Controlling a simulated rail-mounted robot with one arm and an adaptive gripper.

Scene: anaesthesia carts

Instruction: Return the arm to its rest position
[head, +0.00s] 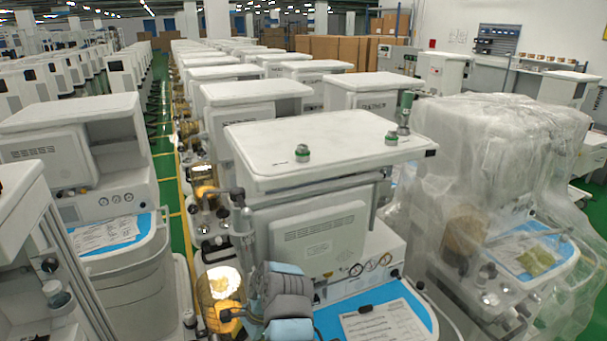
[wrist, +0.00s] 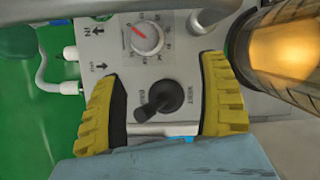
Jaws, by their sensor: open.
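In the wrist view, my gripper (wrist: 160,78) is open, with its two yellow ribbed fingers spread. A black lever knob (wrist: 160,98) on a grey cart panel (wrist: 185,68) shows between the fingers, with a visible gap on either side. Nothing is held. In the head view, my grey and light-blue arm (head: 287,300) is low in front of the middle anaesthesia cart (head: 320,235), beside an amber-filled clear canister (head: 220,290). The gripper's fingers cannot be made out there.
The wrist view shows a red-marked dial (wrist: 147,38) above the knob and an amber canister (wrist: 285,50) close to the right finger. A plastic-wrapped cart (head: 490,190) stands on the right, and another cart (head: 90,170) on the left. Green floor (head: 163,150) runs between rows.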

